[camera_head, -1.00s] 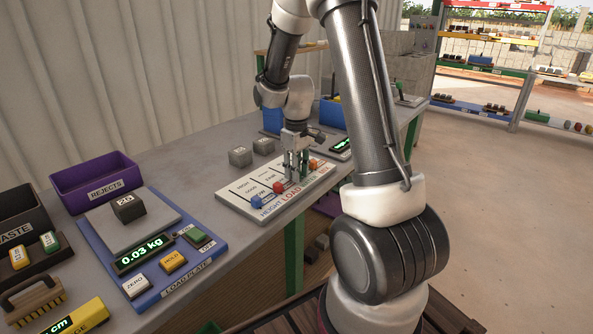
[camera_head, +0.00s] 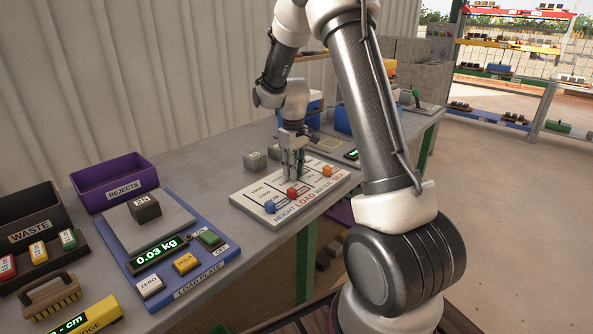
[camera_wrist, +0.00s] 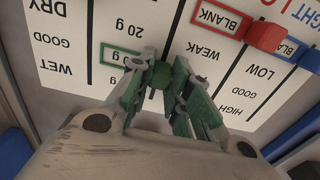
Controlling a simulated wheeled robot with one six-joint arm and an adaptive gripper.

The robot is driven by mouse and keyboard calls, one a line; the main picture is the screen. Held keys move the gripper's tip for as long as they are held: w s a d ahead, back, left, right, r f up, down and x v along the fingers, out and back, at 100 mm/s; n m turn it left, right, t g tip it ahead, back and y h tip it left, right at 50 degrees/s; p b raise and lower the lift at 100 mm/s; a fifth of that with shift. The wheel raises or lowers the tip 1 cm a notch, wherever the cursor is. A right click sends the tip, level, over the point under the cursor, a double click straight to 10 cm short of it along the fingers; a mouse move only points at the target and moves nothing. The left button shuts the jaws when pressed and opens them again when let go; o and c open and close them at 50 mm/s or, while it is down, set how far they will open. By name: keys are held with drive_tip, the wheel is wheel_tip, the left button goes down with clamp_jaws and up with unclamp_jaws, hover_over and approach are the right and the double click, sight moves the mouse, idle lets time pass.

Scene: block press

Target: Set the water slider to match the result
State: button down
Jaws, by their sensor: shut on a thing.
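The white slider board (camera_head: 248,196) lies on the bench with HEIGHT, LOAD, WATER and a further column. My gripper (camera_head: 294,172) reaches down over its WATER column. In the wrist view my gripper (camera_wrist: 160,70) is shut on the green water slider (camera_wrist: 157,79), whose knob shows between the fingers. A green frame (camera_wrist: 120,57) surrounds a gram label beside it, in the row beyond "20 g"; its digits are hard to read. The red load slider (camera_wrist: 265,36) and blue slider (camera_wrist: 310,60) sit at BLANK. The orange slider (camera_head: 327,171) is at the board's right.
The load plate (camera_head: 205,275) reads 0.03 kg with a dark block (camera_head: 144,207) on it. A purple REJECTS bin (camera_head: 90,190) and black WASTE bin (camera_head: 20,238) stand left. Grey blocks (camera_head: 255,160) lie behind the slider board.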

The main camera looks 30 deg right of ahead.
drive_tip(key=c, duration=1.3)
unclamp_jaws()
drive_tip(key=shift+r, duration=0.1)
wheel_tip(320, 180, up, 12)
drive_tip(key=shift+f, duration=0.1)
drive_tip(key=shift+s+a+r+m+t, duration=0.6)
drive_tip(key=shift+s+r, duration=0.8)
drive_tip(key=shift+s, duration=3.7)
drive_tip(key=shift+s+a+r+m+t, duration=0.3)
drive_tip(key=shift+s+r+m+t, duration=0.85)
drive_tip(key=shift+s, duration=3.9)
drive_tip(key=shift+s+a+r+m+t, duration=0.35)
drive_tip(key=shift+s+r, duration=1.35)
drive_tip(key=shift+s, duration=3.4)
